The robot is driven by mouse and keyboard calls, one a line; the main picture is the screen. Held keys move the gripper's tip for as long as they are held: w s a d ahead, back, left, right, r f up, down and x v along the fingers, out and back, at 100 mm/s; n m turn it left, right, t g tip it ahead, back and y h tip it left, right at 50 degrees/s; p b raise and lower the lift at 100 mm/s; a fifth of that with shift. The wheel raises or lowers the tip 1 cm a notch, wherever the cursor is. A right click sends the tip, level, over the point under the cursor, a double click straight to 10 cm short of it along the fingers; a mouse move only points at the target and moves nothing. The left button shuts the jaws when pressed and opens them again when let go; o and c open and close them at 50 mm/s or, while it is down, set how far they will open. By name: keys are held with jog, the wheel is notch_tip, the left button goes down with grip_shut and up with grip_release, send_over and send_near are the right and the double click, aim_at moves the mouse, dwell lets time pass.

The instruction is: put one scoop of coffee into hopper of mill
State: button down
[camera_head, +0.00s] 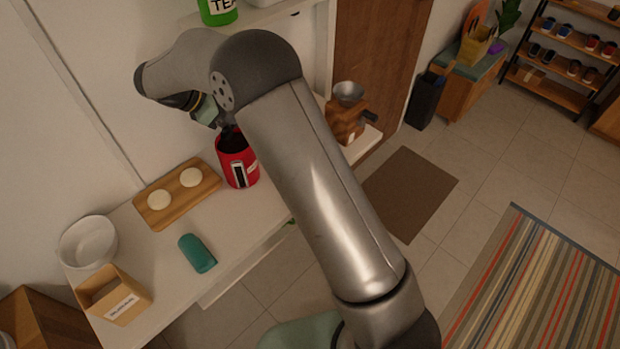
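A red canister (239,169) with a dark opening and a label window stands on the white counter. I take it to be the coffee container, but its contents are not clear. My gripper (228,127) points down at the canister's mouth, and its fingertips are small, dark and partly hidden. I cannot tell if it is open or shut, or if it holds a scoop. The wooden mill (345,124) stands to the right, behind my arm, with a metal funnel-shaped hopper (348,92) on top. The hopper's inside is not clear.
A wooden board (176,207) with two pale round pieces, a teal block (197,253), a white bowl (88,243) and a labelled wooden box (115,296) lie to the left. A green tea tin (217,12) stands on a shelf above. My arm crosses between canister and mill.

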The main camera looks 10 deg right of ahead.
jog(key=shift+s+a+f+h, duration=0.1)
jog(key=shift+a+f+h, duration=0.05)
jog(key=shift+f, duration=0.35)
jog(key=shift+a+f+h, duration=0.1)
jog(key=shift+f+h, duration=0.05)
jog(key=shift+f, duration=0.3)
jog(key=shift+r, duration=0.4)
jog(key=shift+d, duration=0.15)
jog(key=shift+a+f, duration=0.2)
jog(key=shift+f, duration=0.05)
jog(key=shift+f, duration=0.15)
notch_tip(320, 180, down, 4)
jog(key=shift+b, duration=1)
